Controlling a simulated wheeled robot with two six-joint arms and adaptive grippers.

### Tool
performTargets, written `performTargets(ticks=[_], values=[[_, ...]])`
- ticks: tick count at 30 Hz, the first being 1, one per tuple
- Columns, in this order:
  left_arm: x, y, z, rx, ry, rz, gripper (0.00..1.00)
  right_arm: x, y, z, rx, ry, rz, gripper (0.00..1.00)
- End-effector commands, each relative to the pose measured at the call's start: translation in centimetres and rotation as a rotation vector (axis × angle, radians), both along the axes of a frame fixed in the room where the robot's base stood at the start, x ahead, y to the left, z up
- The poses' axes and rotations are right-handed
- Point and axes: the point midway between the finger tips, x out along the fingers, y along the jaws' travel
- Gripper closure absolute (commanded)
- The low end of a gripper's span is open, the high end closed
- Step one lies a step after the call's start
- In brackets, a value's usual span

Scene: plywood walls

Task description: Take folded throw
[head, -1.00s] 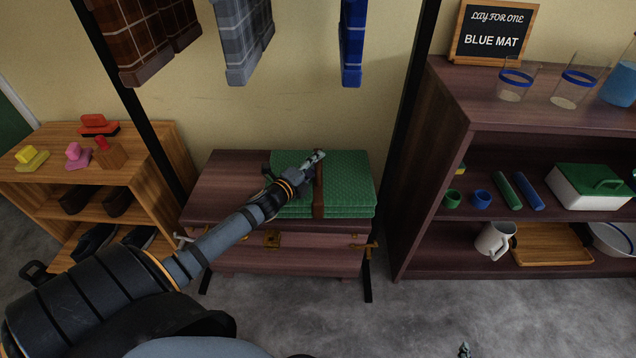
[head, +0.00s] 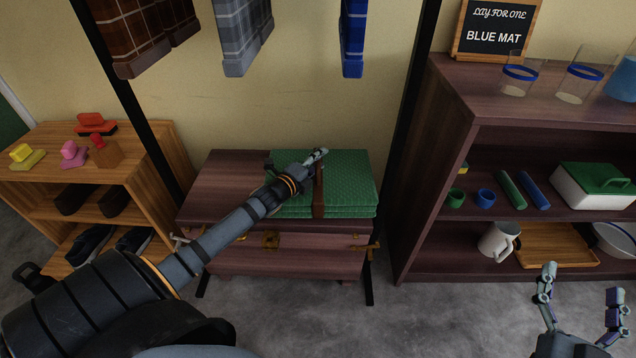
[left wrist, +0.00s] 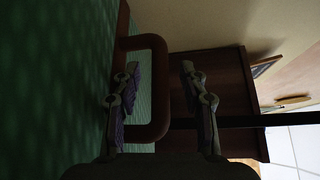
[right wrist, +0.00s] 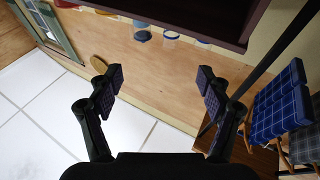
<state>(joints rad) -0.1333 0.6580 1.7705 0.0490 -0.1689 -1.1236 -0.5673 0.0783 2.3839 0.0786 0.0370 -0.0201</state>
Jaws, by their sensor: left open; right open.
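The folded throw (head: 348,185) is a green patterned stack with a brown strap (head: 318,195) around it, lying on the right part of a dark wooden chest (head: 222,190). My left gripper (head: 317,155) is open over the throw, beside the strap. In the left wrist view the throw (left wrist: 50,80) fills the left side, and a brown strap handle (left wrist: 158,90) stands up from it. One finger (left wrist: 125,95) of my left gripper shows inside the handle loop, the other outside it. My right gripper (head: 580,290) is open and empty at the lower right, in front of the shelf.
A wooden shelf (head: 130,160) with shoes stands at the left.

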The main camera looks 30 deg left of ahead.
Motion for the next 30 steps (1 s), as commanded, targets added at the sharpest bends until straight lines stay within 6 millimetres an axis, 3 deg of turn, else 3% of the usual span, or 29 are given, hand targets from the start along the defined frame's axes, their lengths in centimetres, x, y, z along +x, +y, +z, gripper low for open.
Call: performTargets(ticks=[4,12,21,30], values=[[0.1,0.0,0.0,0.001,0.0,-0.002,0.57,-0.3,0.0,1.7,-0.002,-0.071,0.0,0.22],[0.1,0.0,0.0,0.001,0.0,-0.002,0.58,-0.3,0.0,2.0,-0.002,-0.083,0.0,0.22],[0.1,0.0,0.0,0.001,0.0,-0.002,0.99,-0.3,0.0,2.0,-0.001,-0.082,0.0,0.22],[0.1,-0.1,0.0,0.0,0.001,-0.002,1.0,-0.3,0.0,1.9,-0.002,-0.081,0.0,0.22]])
